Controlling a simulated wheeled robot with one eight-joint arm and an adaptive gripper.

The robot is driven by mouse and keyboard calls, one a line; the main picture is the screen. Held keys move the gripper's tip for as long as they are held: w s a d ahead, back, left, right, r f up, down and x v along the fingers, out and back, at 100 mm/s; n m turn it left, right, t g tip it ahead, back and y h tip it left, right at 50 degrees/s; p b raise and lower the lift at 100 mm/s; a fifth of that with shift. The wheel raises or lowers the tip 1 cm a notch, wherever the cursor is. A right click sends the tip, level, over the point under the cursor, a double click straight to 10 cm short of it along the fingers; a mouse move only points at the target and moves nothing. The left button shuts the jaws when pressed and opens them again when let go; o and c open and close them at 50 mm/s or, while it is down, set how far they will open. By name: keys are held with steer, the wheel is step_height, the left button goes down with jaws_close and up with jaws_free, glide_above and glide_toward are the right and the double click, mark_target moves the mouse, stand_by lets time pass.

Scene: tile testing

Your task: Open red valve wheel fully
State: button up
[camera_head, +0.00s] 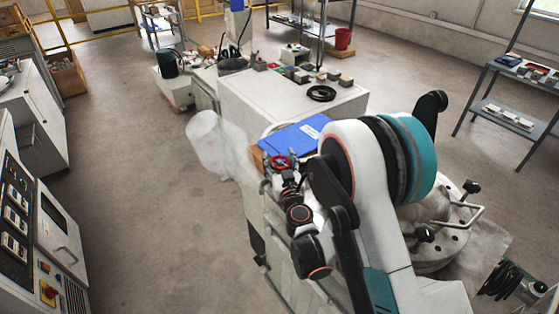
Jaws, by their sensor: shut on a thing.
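The red valve wheel (279,162) is a small red ring near the middle of the camera_head view. It sits at the near edge of a white bench, just in front of a blue folder. My gripper (285,174) is at the wheel's near side, shut on it. The fingers are small and dark here, so their exact place on the rim is hard to see. My arm comes in from the right and covers part of the bench. How far the wheel is turned cannot be told.
The blue folder (294,137) lies behind the wheel. A white cabinet (290,98) with small blocks and a black cable coil (321,93) stands farther back. A control panel (35,235) stands at left. The floor between is clear.

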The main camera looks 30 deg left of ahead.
mark_target(279, 160)
stand_by(0.3)
steer(key=o, duration=1.1)
steer(key=shift+r, duration=0.1)
step_height(279, 160, up, 10)
steer(key=shift+f, duration=0.1)
